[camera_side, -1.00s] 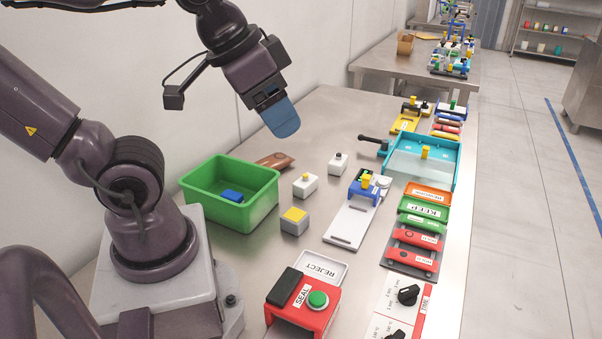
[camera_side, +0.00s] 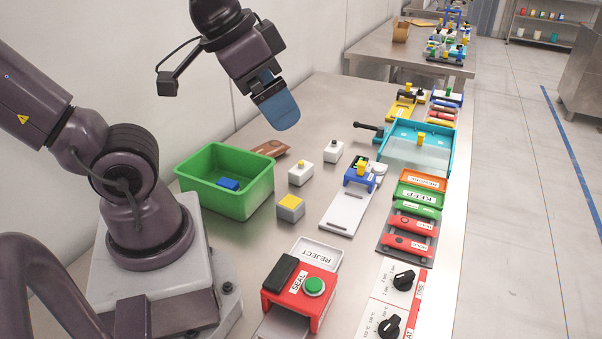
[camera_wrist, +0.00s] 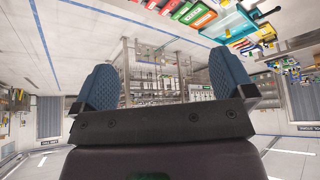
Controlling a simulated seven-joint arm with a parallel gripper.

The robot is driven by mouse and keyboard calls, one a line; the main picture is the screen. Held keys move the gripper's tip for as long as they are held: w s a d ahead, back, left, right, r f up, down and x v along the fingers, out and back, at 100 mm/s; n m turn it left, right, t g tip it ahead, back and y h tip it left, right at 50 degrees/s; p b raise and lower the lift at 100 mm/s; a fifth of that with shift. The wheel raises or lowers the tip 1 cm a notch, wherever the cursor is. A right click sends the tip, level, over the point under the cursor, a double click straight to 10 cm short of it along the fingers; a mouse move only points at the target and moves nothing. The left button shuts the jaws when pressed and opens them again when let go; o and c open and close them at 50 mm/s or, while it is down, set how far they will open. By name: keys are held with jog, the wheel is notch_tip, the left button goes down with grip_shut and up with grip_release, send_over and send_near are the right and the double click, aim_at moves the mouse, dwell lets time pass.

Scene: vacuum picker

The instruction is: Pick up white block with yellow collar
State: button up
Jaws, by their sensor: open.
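The white block with a yellow collar (camera_side: 301,174) stands upright on the steel table, to the right of the green bin, in the side view. A similar white block with a dark collar (camera_side: 333,152) stands behind it to the right. My gripper (camera_side: 281,112) is high above the table, up and left of both blocks, and holds nothing. Its two blue fingers stand wide apart in the wrist view (camera_wrist: 168,90). The wrist view looks across the room, and I cannot make out the white block there.
A green bin (camera_side: 251,199) holds a blue block (camera_side: 228,184). A grey block with a yellow top (camera_side: 290,208) sits right of the bin. A brown piece (camera_side: 270,148) lies behind it. A white board with a blue fixture (camera_side: 345,211), a cyan tray (camera_side: 384,158) and a red sealer (camera_side: 322,297) stand nearby.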

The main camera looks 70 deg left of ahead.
jog(key=w+a+f+m+g+y, duration=0.25)
jog(key=w+a+g, duration=0.2)
jog(key=w, duration=0.35)
jog(key=m+g+y, duration=0.5)
jog(key=g, duration=0.1)
send_near(303, 167)
jog(key=s+d+r, duration=0.1)
jog(key=d+r, duration=0.4)
jog(key=r, duration=0.2)
jog(key=a+f+m+y, duration=0.1)
jog(key=f, duration=0.2)
jog(key=a+f+m+y, duration=0.2)
jog(key=f, duration=0.2)
jog(key=a+f+m+g+y, duration=0.1)
jog(key=a+f, duration=0.1)
jog(key=f, duration=0.2)
jog(key=shift+a+m, duration=0.1)
jog(key=shift+m, duration=0.25)
jog(key=shift+s+a+f+y, duration=0.15)
jog(key=shift+a+f+y, duration=0.2)
jog(key=shift+a+f, duration=0.1)
jog(key=x, duration=0.7)
jog(key=shift+d, duration=0.1)
jog(key=shift+c, duration=0.5)
jog(key=c, duration=0.8)
